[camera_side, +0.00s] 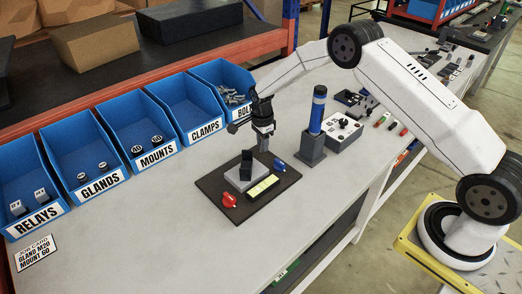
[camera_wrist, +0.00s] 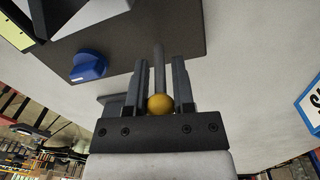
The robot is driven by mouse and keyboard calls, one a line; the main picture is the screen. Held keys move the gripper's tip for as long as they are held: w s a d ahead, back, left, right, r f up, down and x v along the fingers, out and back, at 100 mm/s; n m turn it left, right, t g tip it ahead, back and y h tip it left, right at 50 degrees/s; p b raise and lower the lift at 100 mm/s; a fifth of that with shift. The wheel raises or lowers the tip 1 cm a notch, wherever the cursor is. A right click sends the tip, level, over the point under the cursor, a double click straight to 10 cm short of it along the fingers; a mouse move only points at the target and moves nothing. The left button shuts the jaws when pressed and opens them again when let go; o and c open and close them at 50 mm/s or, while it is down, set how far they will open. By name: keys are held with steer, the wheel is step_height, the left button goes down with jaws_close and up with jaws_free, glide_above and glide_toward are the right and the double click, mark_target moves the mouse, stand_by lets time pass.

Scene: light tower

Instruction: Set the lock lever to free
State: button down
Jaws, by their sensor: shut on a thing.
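The lock lever shows in the wrist view as a thin grey rod with a yellow ball knob (camera_wrist: 160,103). It stands between the two fingers of my gripper (camera_wrist: 160,66), which is shut on it near the knob. The rod reaches to the dark base plate (camera_wrist: 190,30). In the side view my gripper (camera_side: 264,146) is low over the back edge of the plate (camera_side: 213,183) and hides most of the lever. I cannot read any free or lock marking.
On the plate are a blue knob (camera_side: 279,166), a red knob (camera_side: 229,200), a yellow-green block (camera_side: 262,186) and a grey block with a black piece (camera_side: 246,165). A blue-topped post (camera_side: 318,110) stands close right. Several blue bins (camera_side: 90,150) line the back left.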

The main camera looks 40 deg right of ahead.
steer(key=shift+a, duration=0.1)
steer(key=shift+a+h, duration=0.35)
steer(key=shift+h, duration=0.75)
steer(key=shift+a+h, duration=0.3)
steer(key=shift+h, duration=0.8)
steer(key=c, duration=0.5)
jaws_free()
steer(key=shift+r, duration=0.1)
steer(key=v, duration=0.7)
steer(key=shift+a+r, duration=0.2)
steer(key=shift+r, duration=0.1)
steer(key=shift+w, duration=0.1)
